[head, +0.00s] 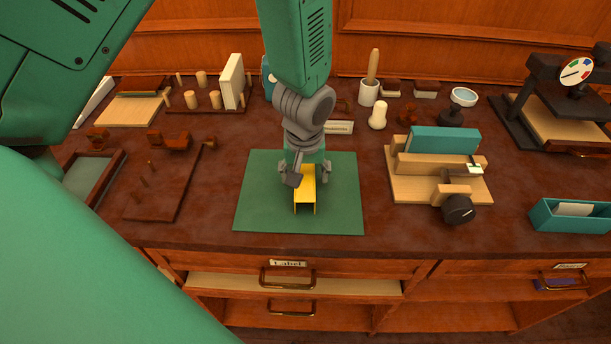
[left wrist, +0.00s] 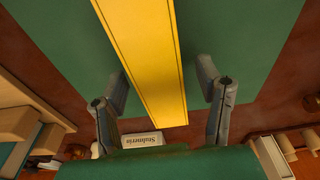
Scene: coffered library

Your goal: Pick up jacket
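The jacket (head: 305,197) appears to be the yellow folded piece with a flat top and thin sides, standing on the green mat (head: 262,205). In the left wrist view the jacket (left wrist: 148,50) is a long yellow strip with dark edge lines, running between the fingers. My left gripper (head: 304,172) is over the jacket's far part, pointing down, with one finger on each side. In the left wrist view the left gripper (left wrist: 163,82) is open, with a clear gap at the right finger; the left finger is close to the yellow edge. My right gripper is not in view.
Right of the mat stands a wooden press (head: 438,188) with a teal block and black knob. A dark wooden board (head: 165,188) with pegs lies left. A teal tray (head: 571,216) sits at the right front. Tools line the back. Bare counter surrounds the mat's front.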

